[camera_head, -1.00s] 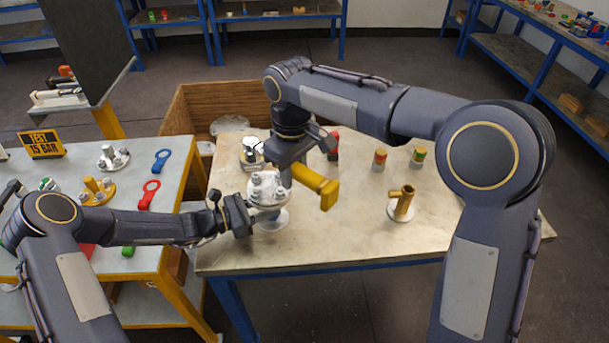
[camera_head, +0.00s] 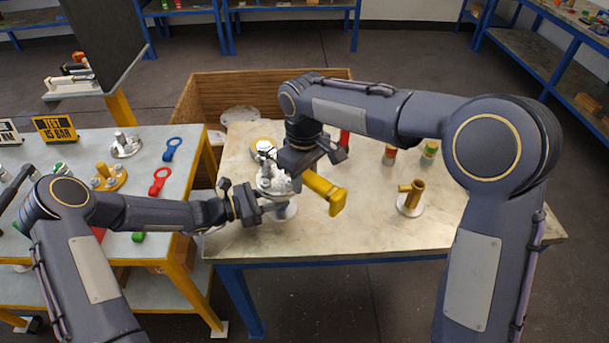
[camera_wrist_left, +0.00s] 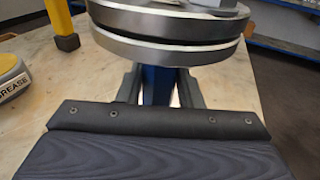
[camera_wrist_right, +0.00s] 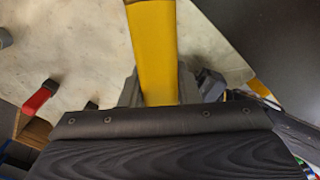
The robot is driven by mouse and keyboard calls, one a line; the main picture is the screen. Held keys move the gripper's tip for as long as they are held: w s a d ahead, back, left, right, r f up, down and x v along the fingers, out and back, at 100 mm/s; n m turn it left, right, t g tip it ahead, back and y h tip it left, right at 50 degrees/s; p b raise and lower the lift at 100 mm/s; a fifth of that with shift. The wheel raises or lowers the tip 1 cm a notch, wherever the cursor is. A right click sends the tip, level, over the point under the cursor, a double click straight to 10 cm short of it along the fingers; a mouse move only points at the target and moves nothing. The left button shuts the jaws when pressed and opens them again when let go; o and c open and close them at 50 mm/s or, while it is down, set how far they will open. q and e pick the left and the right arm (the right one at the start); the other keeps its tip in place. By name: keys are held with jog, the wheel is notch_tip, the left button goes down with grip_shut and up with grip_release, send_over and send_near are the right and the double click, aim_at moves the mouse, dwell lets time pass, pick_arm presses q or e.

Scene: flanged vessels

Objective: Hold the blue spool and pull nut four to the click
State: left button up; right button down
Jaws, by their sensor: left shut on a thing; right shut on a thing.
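The spool has a pair of grey round flanges with bolts and nuts on top (camera_head: 272,182). In the left wrist view its blue body (camera_wrist_left: 158,85) is between my left fingers, below the stacked flanges (camera_wrist_left: 170,35). My left gripper (camera_head: 262,206) is shut on it from the left. My right gripper (camera_head: 308,170) is shut on a yellow tool (camera_head: 326,191), just right of and above the flange. The tool's yellow bar also shows in the right wrist view (camera_wrist_right: 153,50). My right gripper hides part of the flange; which nut is four, and whether the tool touches it, I cannot tell.
A brass-coloured post on a round base (camera_head: 411,200) stands at the right of the table. Small red, yellow and green containers stand behind. A grease tin (camera_wrist_left: 12,75) is near the spool. The side table (camera_head: 150,193) holds flanges and coloured tools. The front of the main table is clear.

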jog(key=shift+f, duration=1)
jog(key=shift+m, duration=0.8)
jog(key=shift+s+a+r, duration=0.2)
jog(key=shift+r, duration=0.65)
jog(key=shift+s+a+r, duration=0.15)
jog(key=shift+a+r, duration=0.1)
jog(key=shift+r, duration=0.55)
jog(key=shift+s+a+r, duration=0.2)
jog(key=shift+r, duration=0.65)
pick_arm(q)
jog(key=o, duration=1)
